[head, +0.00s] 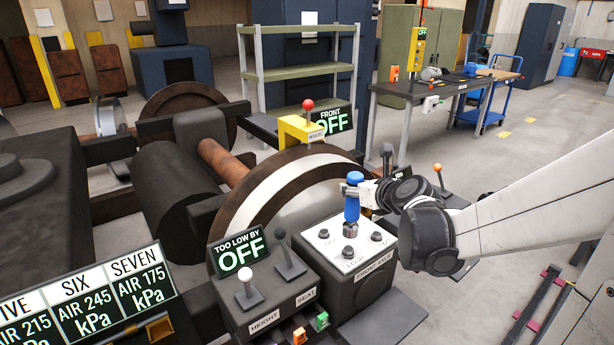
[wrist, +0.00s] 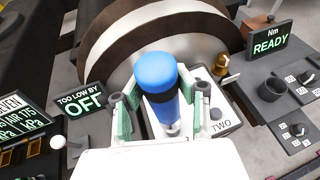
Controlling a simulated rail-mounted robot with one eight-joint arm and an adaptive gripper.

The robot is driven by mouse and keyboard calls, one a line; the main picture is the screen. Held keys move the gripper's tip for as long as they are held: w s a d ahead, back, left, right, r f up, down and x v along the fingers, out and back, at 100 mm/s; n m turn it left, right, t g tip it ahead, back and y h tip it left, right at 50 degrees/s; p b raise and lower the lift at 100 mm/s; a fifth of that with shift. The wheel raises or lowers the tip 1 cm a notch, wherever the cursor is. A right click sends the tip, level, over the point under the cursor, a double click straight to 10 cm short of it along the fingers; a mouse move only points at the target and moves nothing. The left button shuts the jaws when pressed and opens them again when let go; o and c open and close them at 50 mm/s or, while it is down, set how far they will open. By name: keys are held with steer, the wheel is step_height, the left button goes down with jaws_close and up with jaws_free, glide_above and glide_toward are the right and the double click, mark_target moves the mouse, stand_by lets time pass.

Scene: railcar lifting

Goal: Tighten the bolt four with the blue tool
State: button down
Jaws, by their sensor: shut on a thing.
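The blue tool (head: 352,208) stands roughly upright over the back part of the white-topped box labelled FRONT AXLE (head: 374,276). My gripper (head: 356,190) is shut on the tool; the wrist view shows the blue tool (wrist: 157,78) between the two fingers (wrist: 158,100). Its lower end is at the box top; I cannot tell whether it sits on a bolt. Dark bolts show at the left (head: 324,233), front (head: 349,252) and right (head: 377,236) of the top. A label TWO (wrist: 221,125) shows in the wrist view. I cannot identify bolt four.
A large wheel (head: 285,195) stands behind the box. Left is a lever box (head: 265,308) with a TOO LOW BY OFF sign (head: 239,252). A workbench (head: 440,88) stands farther back.

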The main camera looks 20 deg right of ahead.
mark_target(356, 214)
steer(key=shift+f+b, duration=1.8)
steer(key=shift+f, duration=0.55)
steer(key=shift+f+b, duration=1.55)
steer(key=shift+f, duration=0.15)
stand_by(2.2)
steer(key=shift+r, duration=0.15)
